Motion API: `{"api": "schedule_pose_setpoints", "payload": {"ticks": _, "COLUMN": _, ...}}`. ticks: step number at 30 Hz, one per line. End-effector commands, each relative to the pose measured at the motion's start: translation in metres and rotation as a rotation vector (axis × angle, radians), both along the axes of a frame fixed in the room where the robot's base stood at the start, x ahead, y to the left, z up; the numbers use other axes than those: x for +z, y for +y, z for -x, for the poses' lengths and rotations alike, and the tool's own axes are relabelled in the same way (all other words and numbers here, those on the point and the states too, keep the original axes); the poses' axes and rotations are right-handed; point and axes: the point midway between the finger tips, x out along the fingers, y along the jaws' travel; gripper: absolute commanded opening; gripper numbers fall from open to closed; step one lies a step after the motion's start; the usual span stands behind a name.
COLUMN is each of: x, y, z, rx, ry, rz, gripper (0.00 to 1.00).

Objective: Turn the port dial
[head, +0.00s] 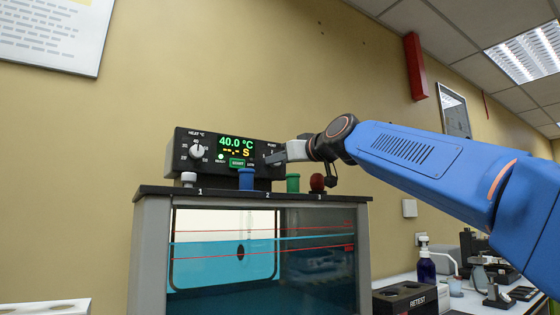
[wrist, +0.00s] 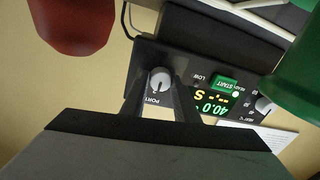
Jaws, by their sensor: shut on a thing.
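The port dial (wrist: 160,79) is a round grey knob with a white pointer line on the black control panel (head: 210,150). In the wrist view, my gripper (wrist: 160,90) has one dark finger on each side of the dial and is shut on it. The PORT label shows beside it. The panel display (head: 236,147) reads 40.0 °C with dashes and an S below. The dial's exact setting is hard to read.
The panel stands on a bath (head: 152,250) with blue liquid. A heat dial (head: 197,151) is at the panel's left.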

Motion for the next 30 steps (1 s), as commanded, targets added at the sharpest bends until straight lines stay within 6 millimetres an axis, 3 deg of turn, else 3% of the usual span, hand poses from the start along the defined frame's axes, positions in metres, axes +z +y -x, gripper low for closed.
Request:
{"api": "schedule_pose_setpoints", "payload": {"ticks": 11, "x": -0.0015, "y": 0.0003, "z": 0.0001, "rx": 0.001, "ry": 0.115, "rz": -0.166, "gripper": 0.05}}
{"api": "schedule_pose_setpoints", "payload": {"ticks": 30, "x": -0.0031, "y": 0.0003, "z": -0.0003, "rx": 0.000, "ry": 0.441, "rz": -0.649, "gripper": 0.05}}
